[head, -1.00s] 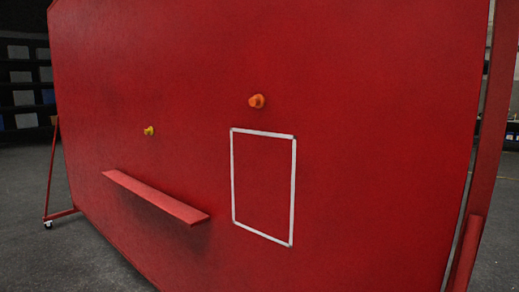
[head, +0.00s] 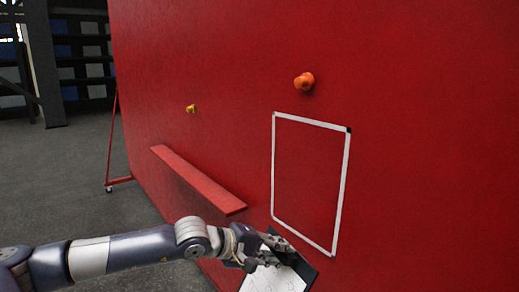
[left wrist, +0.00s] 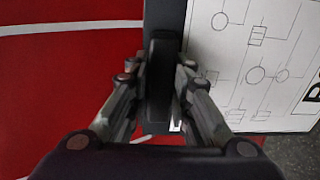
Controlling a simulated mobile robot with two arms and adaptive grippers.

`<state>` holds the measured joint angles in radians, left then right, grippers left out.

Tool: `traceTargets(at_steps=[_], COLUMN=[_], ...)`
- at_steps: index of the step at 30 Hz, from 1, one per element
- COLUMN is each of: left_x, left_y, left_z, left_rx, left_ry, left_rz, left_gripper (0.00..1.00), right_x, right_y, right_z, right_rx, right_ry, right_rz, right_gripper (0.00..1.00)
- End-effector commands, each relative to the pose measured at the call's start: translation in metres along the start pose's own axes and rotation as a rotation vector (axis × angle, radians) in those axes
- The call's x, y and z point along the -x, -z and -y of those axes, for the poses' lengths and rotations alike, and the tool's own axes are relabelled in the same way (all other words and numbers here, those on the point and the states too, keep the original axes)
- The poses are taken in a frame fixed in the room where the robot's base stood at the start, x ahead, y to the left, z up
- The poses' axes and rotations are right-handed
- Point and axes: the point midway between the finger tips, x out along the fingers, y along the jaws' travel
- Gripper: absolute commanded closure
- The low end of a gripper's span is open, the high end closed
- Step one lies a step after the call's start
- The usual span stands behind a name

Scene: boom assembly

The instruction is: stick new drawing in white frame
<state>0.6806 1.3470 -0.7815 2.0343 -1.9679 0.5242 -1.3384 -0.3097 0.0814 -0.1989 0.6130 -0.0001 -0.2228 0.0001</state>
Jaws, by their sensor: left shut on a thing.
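The white frame (head: 345,180) is a thin white outlined rectangle on the red board, with only bare red inside it. My left gripper (head: 250,260) is below and left of the frame and shut on the drawing's dark edge. The drawing (head: 275,280) is a white sheet with a dark border, tilted and in front of the board. In the left wrist view the fingers (left wrist: 163,90) close on a dark bar at the sheet's edge. The drawing (left wrist: 255,60) there shows lines, circles and part of a bold letter. My right gripper is not in view.
The red board (head: 430,130) fills the right. An orange peg (head: 304,81) sticks out above the frame and a yellow peg (head: 191,108) farther left. A red ledge (head: 195,180) juts out left of the frame. Open floor (head: 60,180) lies at the left.

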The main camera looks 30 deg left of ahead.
Motion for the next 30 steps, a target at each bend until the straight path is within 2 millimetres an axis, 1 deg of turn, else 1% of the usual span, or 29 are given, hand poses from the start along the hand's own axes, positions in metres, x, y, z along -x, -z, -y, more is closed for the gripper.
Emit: traceTargets(at_steps=[1,2,3,5,6,9,12,15,18,22,26,30], left_x=[0.009,0.014,0.021,0.034,0.043,0.066,0.089,0.108,0.122,0.130,0.129,0.120], left_y=[0.010,0.015,0.022,0.032,0.038,0.051,0.060,0.066,0.069,0.070,0.071,0.073], left_z=[-0.021,-0.032,-0.048,-0.072,-0.087,-0.124,-0.155,-0.179,-0.194,-0.204,-0.208,-0.215], left_rx=[0.009,0.017,0.025,0.034,0.039,0.044,0.046,0.045,0.044,0.043,0.043,0.045], left_ry=[-0.060,-0.096,-0.142,-0.209,-0.248,-0.339,-0.410,-0.459,-0.488,-0.507,-0.510,-0.510], left_rz=[-0.031,-0.048,-0.069,-0.097,-0.114,-0.144,-0.158,-0.163,-0.162,-0.160,-0.158,-0.157], left_gripper=[1.00,1.00,1.00,1.00,1.00,1.00,1.00,1.00,1.00,1.00,1.00,1.00], right_x=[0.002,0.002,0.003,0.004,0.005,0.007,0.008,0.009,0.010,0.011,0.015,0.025], right_y=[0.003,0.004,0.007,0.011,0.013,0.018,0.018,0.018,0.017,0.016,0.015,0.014], right_z=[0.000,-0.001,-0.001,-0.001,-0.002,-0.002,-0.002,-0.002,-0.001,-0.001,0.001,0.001], right_rx=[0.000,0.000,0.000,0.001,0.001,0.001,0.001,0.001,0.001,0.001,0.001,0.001], right_ry=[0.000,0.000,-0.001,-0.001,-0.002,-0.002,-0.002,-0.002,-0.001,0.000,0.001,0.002], right_rz=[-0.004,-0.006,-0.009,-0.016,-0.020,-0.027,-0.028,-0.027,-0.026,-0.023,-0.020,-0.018], right_gripper=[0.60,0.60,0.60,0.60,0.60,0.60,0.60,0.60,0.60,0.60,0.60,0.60])
